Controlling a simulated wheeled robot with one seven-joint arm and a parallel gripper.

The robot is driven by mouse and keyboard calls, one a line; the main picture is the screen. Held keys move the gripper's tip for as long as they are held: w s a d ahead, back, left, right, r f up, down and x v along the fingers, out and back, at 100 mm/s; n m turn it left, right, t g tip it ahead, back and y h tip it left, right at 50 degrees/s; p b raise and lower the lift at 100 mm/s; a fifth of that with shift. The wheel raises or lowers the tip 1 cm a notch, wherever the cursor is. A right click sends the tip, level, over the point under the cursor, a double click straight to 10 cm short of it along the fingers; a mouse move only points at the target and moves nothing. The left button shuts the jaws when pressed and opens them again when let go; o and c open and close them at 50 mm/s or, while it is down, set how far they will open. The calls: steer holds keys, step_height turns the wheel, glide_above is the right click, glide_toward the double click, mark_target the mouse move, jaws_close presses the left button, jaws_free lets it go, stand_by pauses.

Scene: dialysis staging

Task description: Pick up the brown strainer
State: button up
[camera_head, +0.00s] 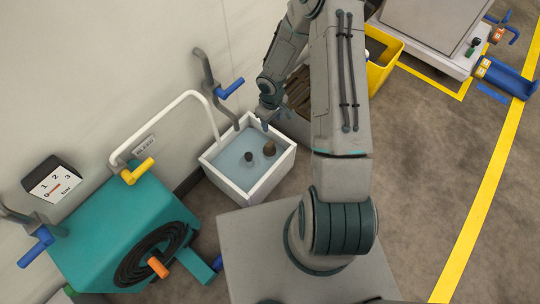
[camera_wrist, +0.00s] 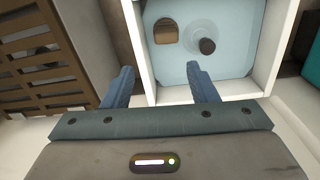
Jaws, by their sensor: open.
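The brown strainer (camera_head: 269,147) stands in a white square basin (camera_head: 252,199) with a light blue inside. In the wrist view the strainer (camera_wrist: 166,31) is near the basin's left wall. A dark round knob-like piece (camera_head: 249,156) is beside it in the basin, and it also shows in the wrist view (camera_wrist: 207,46). My gripper (camera_head: 266,120) is above the basin's far edge. In the wrist view its two blue fingers are apart, with nothing between the fingertips (camera_wrist: 160,80). The strainer lies beyond the fingertips, apart from them.
A brown slatted crate (camera_wrist: 40,60) stands close beside the basin. A white pipe (camera_head: 160,107) and a grey pipe with a blue lever (camera_head: 230,88) rise by the wall. A teal machine with a hose reel (camera_head: 110,225) is at left. A yellow bin (camera_head: 385,62) stands behind my arm.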

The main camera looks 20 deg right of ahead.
steer(key=b, duration=0.4)
glide_above(269, 143)
steer(key=f, duration=1)
steer(key=shift+d+f, duration=0.1)
steer(key=shift+d, duration=0.25)
steer(key=shift+a+f+b, duration=0.15)
steer(key=shift+f+b, duration=0.5)
steer(key=shift+f, duration=0.75)
steer(key=shift+a+f+b, duration=0.1)
steer(key=shift+f+b, duration=0.55)
steer(key=shift+f, duration=0.75)
steer(key=c, duration=1.1)
